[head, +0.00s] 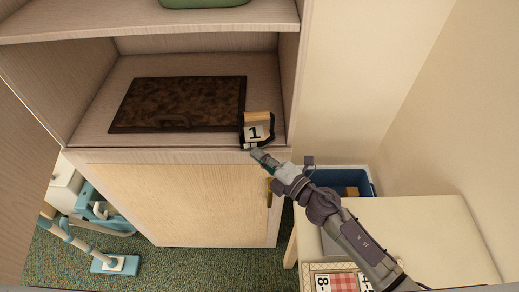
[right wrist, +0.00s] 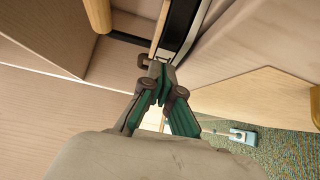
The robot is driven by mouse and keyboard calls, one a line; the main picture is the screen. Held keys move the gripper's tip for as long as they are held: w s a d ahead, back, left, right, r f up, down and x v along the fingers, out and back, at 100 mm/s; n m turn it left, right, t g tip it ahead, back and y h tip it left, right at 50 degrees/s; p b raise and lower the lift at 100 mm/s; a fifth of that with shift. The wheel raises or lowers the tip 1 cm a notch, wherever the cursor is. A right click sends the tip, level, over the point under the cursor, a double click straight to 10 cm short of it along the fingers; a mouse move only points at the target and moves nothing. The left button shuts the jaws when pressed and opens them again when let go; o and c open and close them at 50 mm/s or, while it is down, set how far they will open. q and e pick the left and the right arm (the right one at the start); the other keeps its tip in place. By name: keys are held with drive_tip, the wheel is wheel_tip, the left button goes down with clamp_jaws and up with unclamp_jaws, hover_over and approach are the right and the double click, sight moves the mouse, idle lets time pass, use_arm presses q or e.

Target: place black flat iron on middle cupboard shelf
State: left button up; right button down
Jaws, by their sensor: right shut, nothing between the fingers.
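The black flat iron (head: 270,131), with a wooden handle and a pale patch marked 1, sits at the front right of the open cupboard shelf (head: 95,138), close to its front edge. In the right wrist view, its wooden handle (right wrist: 97,15) and a black-and-white part (right wrist: 180,28) show at the top. My right gripper (head: 257,153) is just in front of the iron at the shelf edge. Its fingertips (right wrist: 158,72) are together with nothing between them. They look very near the iron; contact cannot be told. My left gripper is out of view.
A dark brown flat panel (head: 180,103) lies on the same shelf, left of the iron. A green object (head: 203,3) is on the shelf above. Below is a closed door (head: 180,205) with a brass handle. A cream table (head: 425,235) and blue bin (head: 330,178) stand right.

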sight(259, 144)
drive_tip(key=shift+w, duration=0.55)
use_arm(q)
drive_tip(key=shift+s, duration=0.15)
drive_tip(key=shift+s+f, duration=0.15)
use_arm(e)
drive_tip(key=shift+w, duration=1.4)
